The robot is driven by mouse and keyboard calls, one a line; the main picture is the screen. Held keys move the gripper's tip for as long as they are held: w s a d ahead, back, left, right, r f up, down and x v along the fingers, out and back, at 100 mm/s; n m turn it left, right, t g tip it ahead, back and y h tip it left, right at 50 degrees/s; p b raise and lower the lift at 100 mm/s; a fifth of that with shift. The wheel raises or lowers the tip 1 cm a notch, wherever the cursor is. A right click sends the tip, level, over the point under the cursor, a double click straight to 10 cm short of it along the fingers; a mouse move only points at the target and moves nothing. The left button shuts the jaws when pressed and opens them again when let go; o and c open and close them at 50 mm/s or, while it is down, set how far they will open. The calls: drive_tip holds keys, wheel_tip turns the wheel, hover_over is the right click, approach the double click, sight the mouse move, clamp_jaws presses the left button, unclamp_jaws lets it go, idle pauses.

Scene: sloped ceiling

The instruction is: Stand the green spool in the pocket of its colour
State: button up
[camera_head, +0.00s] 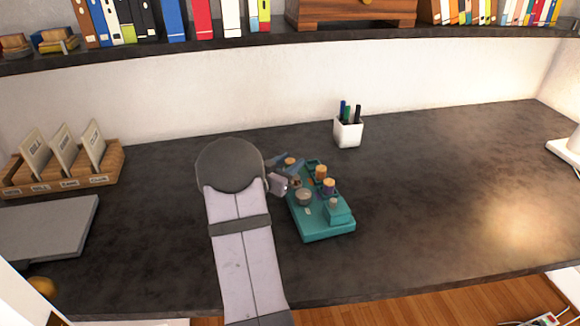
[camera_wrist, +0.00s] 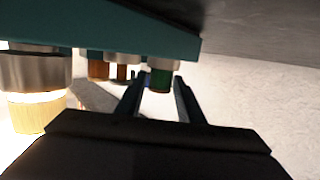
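The teal tray (camera_head: 325,232) lies on the dark desk and holds several wood-topped pieces. In the wrist view its teal underside or side (camera_wrist: 100,30) spans the top. My gripper (camera_head: 284,174) is at the tray's left edge, with its fingers apart. In the wrist view the fingers (camera_wrist: 160,97) stand on either side of a small green piece (camera_wrist: 160,81), seemingly the green spool, with a grey part against it. I cannot tell whether the fingers touch it. In the head view I cannot clearly pick out the green spool or its pocket; my arm and other pieces crowd that area.
A blue spool (camera_head: 328,188) and a grey cylinder (camera_head: 304,197) stand on the tray. A white pen cup (camera_head: 348,133) stands behind it. A wooden card rack (camera_head: 70,178) and a grey slab (camera_head: 45,228) are at left.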

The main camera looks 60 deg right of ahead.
drive_tip(key=shift+c, duration=0.3)
drive_tip(key=c, duration=0.7)
drive_tip(key=shift+c, duration=0.2)
drive_tip(key=shift+r, duration=0.1)
